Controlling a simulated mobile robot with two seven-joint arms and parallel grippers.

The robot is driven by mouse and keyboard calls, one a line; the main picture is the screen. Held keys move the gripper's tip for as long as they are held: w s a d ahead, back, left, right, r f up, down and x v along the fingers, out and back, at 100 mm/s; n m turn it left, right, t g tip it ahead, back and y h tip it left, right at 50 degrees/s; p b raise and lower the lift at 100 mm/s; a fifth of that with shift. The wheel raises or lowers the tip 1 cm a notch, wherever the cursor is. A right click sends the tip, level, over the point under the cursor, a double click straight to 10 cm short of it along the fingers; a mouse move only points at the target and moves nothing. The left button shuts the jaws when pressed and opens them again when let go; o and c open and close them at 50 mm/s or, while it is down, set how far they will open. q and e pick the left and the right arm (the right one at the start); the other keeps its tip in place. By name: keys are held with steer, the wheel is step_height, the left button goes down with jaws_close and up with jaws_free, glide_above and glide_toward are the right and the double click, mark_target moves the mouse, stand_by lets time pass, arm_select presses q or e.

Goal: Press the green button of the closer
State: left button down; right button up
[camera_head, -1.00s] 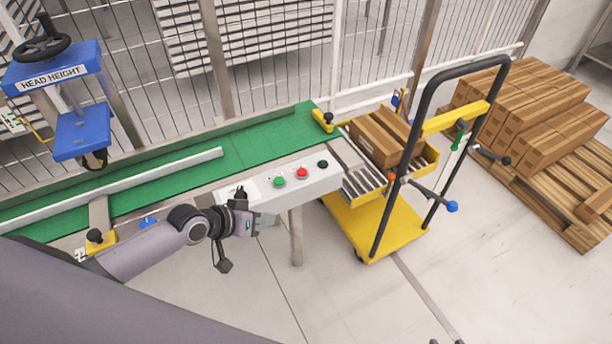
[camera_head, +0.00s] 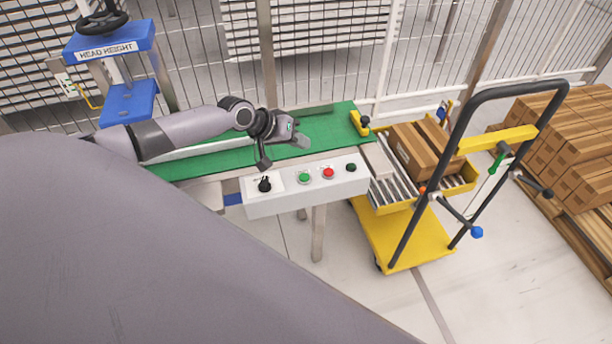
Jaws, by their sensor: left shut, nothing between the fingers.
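The control box of the closer (camera_head: 310,195) is a light grey panel at the front edge of the green conveyor. On its top are a green button (camera_head: 304,178), a red button (camera_head: 328,173) to its right, a dark button (camera_head: 351,168) further right and a black selector knob (camera_head: 265,185) at the left end. My left gripper (camera_head: 302,142) is shut and empty. It shows over the conveyor, behind and above the green button, apart from it. The green button is in plain view. My right gripper is not in view.
The green conveyor belt (camera_head: 340,128) runs behind the box. A blue head-height unit (camera_head: 110,42) stands at the left. A wire fence closes off the back.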

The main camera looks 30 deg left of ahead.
arm_select(q)
steer(key=b, duration=0.7)
glide_above(300, 177)
step_height(300, 177, down, 8)
steer(key=shift+d+r, duration=0.15)
steer(key=shift+f+b, duration=0.35)
steer(key=shift+b, duration=0.05)
steer(key=shift+f, duration=0.2)
stand_by(1.0)
steer(key=shift+f, duration=0.15)
steer(key=shift+f+b, duration=0.25)
steer(key=shift+b, duration=0.1)
